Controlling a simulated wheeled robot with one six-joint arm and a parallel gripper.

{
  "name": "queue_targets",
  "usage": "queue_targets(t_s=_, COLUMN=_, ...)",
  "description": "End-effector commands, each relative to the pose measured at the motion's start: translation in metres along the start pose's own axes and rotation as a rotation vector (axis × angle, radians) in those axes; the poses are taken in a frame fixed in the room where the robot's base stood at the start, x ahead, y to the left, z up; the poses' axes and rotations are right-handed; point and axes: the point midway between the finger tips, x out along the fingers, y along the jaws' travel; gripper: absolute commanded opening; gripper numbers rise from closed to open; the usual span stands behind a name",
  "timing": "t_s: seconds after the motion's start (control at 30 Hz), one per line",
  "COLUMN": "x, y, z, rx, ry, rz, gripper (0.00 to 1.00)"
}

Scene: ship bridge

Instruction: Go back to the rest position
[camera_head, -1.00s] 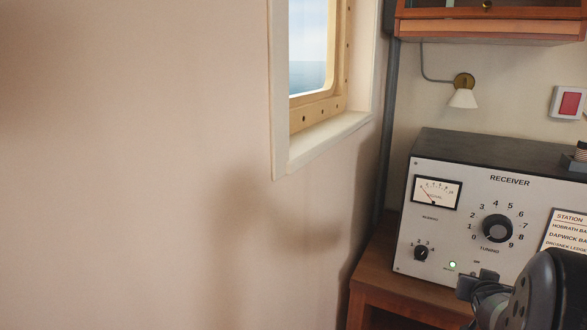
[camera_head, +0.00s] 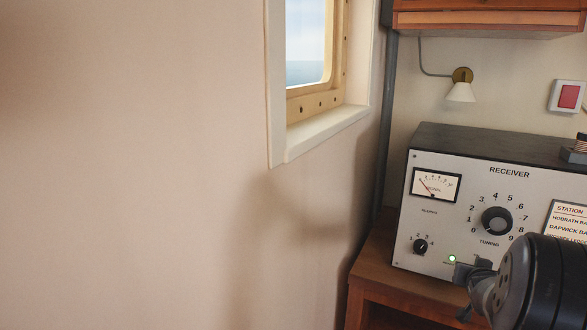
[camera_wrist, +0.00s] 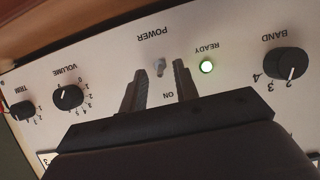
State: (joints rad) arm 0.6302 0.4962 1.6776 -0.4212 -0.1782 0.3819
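My gripper (camera_wrist: 160,72) is open in the wrist view, its two dark fingers apart with nothing held between them. A small metal toggle switch (camera_wrist: 159,66) labelled POWER shows in the gap at the fingertips; I cannot tell whether the fingers touch it. A lit green READY lamp (camera_wrist: 206,66) is right of the fingers. In the head view my gripper (camera_head: 468,272) and dark wrist are at the lower right, in front of the grey-white receiver (camera_head: 429,233). The rest of my arm is mostly out of view.
The receiver stands on a brown wooden desk (camera_head: 376,262). Its tuning knob (camera_head: 496,221), band knob (camera_wrist: 284,66) and volume knob (camera_wrist: 68,97) stick out. A wall lamp (camera_head: 461,92) and wooden cabinet (camera_head: 480,18) are above. The wall at left is bare below the window (camera_head: 312,50).

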Motion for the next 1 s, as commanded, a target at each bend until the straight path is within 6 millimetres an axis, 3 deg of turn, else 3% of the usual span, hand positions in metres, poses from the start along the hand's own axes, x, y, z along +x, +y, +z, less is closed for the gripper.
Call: queue_targets(t_s=1.0, x=0.0028, y=0.0002, z=0.0145, rx=0.000, ry=0.210, rz=0.000, gripper=0.29)
